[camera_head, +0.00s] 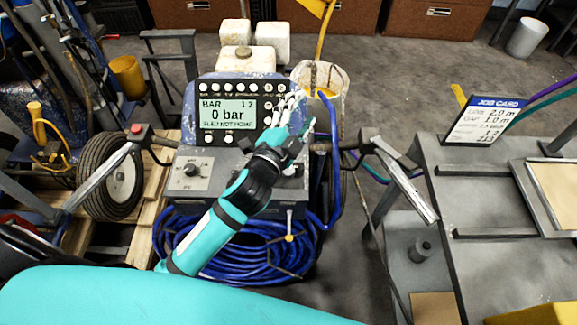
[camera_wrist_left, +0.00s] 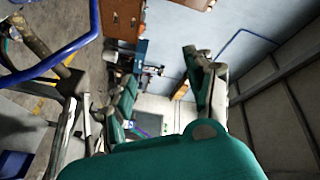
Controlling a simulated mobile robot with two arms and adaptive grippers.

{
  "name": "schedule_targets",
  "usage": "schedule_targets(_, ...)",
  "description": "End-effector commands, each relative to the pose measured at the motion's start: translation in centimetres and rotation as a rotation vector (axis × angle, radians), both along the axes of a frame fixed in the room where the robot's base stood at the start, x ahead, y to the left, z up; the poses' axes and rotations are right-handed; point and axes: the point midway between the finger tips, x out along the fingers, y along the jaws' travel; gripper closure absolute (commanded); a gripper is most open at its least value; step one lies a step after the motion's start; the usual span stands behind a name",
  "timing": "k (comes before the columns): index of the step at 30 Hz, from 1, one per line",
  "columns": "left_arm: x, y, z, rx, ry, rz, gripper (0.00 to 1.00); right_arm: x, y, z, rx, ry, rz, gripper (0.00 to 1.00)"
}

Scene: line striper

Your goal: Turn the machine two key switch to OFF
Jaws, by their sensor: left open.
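The machine's grey control box (camera_head: 232,190) stands at centre in the head view. Its display (camera_head: 227,113) reads 0 bar, with a row of small round buttons above it. A dark round knob (camera_head: 190,169) sits on a plate on the left of the box front. I cannot make out for certain which control is the key switch. My left gripper (camera_head: 290,113) is open in front of the right side of the panel, and its arm covers part of the box. In the left wrist view its open fingers (camera_wrist_left: 163,88) have nothing visible between them. My right gripper is not in view.
Handlebars (camera_head: 402,180) reach out on both sides of the box. Coiled blue hose (camera_head: 225,255) hangs below it. A grey bench (camera_head: 480,225) with a job card (camera_head: 487,118) stands at right. A wheel (camera_head: 112,177) and pallet are at left.

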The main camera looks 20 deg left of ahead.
Motion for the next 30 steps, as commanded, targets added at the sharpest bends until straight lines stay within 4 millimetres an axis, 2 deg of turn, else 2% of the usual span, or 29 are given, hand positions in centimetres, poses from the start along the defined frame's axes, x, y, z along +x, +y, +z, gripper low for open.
schedule_targets(1, 0.8, -2.1, 3.5, 0.095, -0.147, -0.075, 0.45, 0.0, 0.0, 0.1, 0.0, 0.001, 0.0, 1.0)
schedule_targets(3, 0.8, -5.8, 8.0, 0.256, -0.373, -0.192, 0.45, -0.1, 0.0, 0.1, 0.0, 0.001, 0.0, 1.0)
schedule_targets(4, 0.4, -7.5, 9.6, 0.331, -0.469, -0.244, 0.45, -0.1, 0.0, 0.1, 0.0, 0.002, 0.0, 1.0)
schedule_targets(6, -1.1, -11.3, 12.4, 0.506, -0.688, -0.369, 0.45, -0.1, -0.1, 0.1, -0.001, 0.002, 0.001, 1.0)
schedule_targets(9, -4.1, -16.3, 13.7, 0.771, -0.985, -0.553, 0.45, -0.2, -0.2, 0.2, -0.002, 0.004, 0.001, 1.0)
schedule_targets(11, -6.0, -18.6, 13.0, 0.937, -1.15, -0.672, 0.45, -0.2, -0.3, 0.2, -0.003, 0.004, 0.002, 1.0)
schedule_targets(12, -7.1, -19.8, 12.0, 1.048, -1.253, -0.755, 0.45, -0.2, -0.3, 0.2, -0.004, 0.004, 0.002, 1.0)
schedule_targets(14, -8.4, -20.7, 9.9, 1.221, -1.397, -0.888, 0.45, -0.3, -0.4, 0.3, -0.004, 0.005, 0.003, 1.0)
schedule_targets(16, -9.1, -20.7, 6.9, 1.421, -1.539, -1.057, 0.45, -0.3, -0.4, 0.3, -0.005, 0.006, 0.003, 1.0)
schedule_targets(19, -8.7, -18.1, 2.3, 1.707, -1.685, -1.338, 0.45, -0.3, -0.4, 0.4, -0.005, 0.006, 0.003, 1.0)
schedule_targets(22, -6.9, -13.1, -1.2, 1.966, -1.73, -1.66, 0.45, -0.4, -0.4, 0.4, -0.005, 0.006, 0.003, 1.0)
schedule_targets(23, -6.2, -11.4, -1.8, -1.965, 1.67, 1.703, 0.45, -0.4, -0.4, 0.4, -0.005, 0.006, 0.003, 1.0)
schedule_targets(24, -5.3, -9.0, -2.3, -1.903, 1.536, 1.703, 0.45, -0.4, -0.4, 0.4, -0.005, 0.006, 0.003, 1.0)
schedule_targets(27, -3.5, -3.7, -2.4, -1.773, 1.267, 1.721, 0.45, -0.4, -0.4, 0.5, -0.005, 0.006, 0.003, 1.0)
schedule_targets(30, -2.4, 0.0, -1.9, -1.687, 1.095, 1.739, 0.45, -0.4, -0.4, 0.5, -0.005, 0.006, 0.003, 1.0)
